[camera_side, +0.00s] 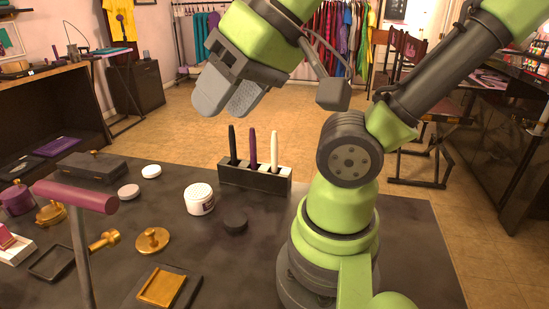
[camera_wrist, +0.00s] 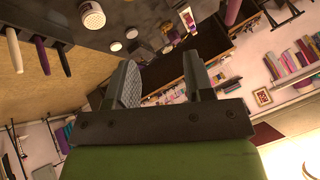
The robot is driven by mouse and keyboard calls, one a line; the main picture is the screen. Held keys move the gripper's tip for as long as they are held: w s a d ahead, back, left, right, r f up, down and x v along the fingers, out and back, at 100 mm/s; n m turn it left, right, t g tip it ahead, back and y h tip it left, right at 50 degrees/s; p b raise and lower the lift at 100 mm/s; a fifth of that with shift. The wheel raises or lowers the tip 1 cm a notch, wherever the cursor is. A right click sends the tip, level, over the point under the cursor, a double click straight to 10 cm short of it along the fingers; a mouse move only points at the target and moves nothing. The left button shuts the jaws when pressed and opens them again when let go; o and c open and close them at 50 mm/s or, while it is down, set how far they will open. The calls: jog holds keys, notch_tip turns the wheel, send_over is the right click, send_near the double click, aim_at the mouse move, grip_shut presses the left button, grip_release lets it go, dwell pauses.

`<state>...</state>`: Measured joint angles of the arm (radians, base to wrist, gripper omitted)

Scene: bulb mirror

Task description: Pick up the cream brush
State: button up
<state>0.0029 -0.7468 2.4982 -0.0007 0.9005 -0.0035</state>
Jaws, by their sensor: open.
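The cream brush (camera_side: 275,149) stands upright in a dark rectangular holder (camera_side: 238,178), at the right end of a row of three. A purple brush (camera_side: 253,149) is in the middle and a black brush (camera_side: 232,146) at the left. In the wrist view the cream brush (camera_wrist: 14,50) is at the upper left edge, beside the purple one (camera_wrist: 41,55) and the black one (camera_wrist: 63,59). My gripper (camera_side: 226,102) is open and empty, raised above and behind the holder in the side view. Its two fingers (camera_wrist: 160,85) also show in the wrist view, with nothing between them.
A white jar (camera_side: 199,199) and a dark round lid (camera_side: 235,221) stand near the holder. White discs (camera_side: 151,171), gold fittings (camera_side: 152,240) and a gold tray (camera_side: 162,287) lie on the dark table (camera_side: 410,250). A pink-topped stand (camera_side: 76,197) rises at the front left.

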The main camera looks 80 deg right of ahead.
jog(key=w+d+f+g+h, duration=0.1)
jog(key=w+d+g+h, duration=0.15)
jog(key=w+d, duration=0.4)
jog(key=g, duration=0.5)
send_over(272, 131)
jog(key=shift+t, duration=0.25)
notch_tip(272, 131, down, 9)
jog(key=shift+r, duration=0.1)
jog(key=shift+y, duration=0.25)
jog(key=f, duration=0.5)
jog(key=shift+s+d, duration=0.25)
jog(key=shift+d, duration=0.05)
jog(key=shift+a+f, duration=0.1)
jog(key=shift+f, duration=2.65)
grip_shut()
